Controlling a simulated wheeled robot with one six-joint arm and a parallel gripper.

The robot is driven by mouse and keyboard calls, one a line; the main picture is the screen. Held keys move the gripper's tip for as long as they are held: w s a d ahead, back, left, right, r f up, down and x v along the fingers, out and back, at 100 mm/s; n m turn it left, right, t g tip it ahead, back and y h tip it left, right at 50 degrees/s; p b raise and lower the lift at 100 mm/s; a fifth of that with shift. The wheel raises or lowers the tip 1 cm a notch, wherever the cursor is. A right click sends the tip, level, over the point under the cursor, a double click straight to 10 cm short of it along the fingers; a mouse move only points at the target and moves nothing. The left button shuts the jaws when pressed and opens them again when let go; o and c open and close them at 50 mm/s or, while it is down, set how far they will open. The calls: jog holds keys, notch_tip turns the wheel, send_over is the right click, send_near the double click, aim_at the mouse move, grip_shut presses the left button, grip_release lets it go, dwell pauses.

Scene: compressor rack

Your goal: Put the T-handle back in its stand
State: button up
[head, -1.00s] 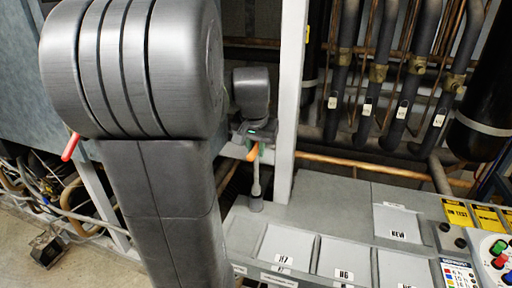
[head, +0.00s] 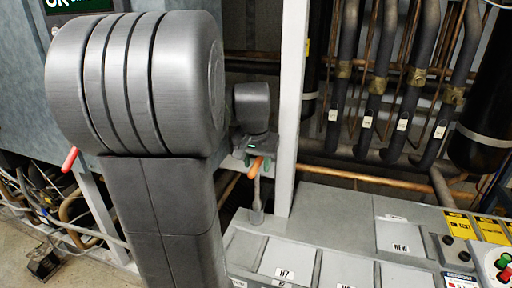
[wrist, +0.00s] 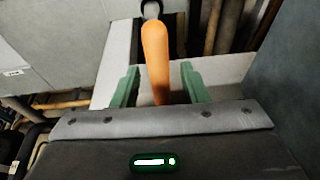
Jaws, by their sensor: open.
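The T-handle has an orange crossbar grip (head: 255,168) on a thin grey shaft (head: 257,190). In the head view it stands nearly upright, its lower end at a small grey cup-like stand (head: 256,216) on the grey bench. I cannot tell how deep the shaft sits. My gripper (head: 256,163) is open at the grip, with green fingers on either side. In the wrist view the orange grip (wrist: 156,62) lies between the spread fingers of my gripper (wrist: 158,85), with gaps on both sides.
A white upright post (head: 291,110) stands just right of my gripper. Grey bench panels with labelled lids (head: 287,262) lie in front. Dark insulated pipes (head: 375,85) rise behind, with a copper pipe (head: 340,174) along the bench's back.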

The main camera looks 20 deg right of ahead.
jog(key=v, duration=1.2)
jog(key=shift+r+b, duration=0.35)
jog(key=shift+b, duration=0.1)
jog(key=shift+a+f, duration=0.1)
jog(key=x, duration=1.3)
jog(key=shift+s+f, duration=0.1)
jog(key=shift+f, duration=0.05)
jog(key=shift+r, duration=0.45)
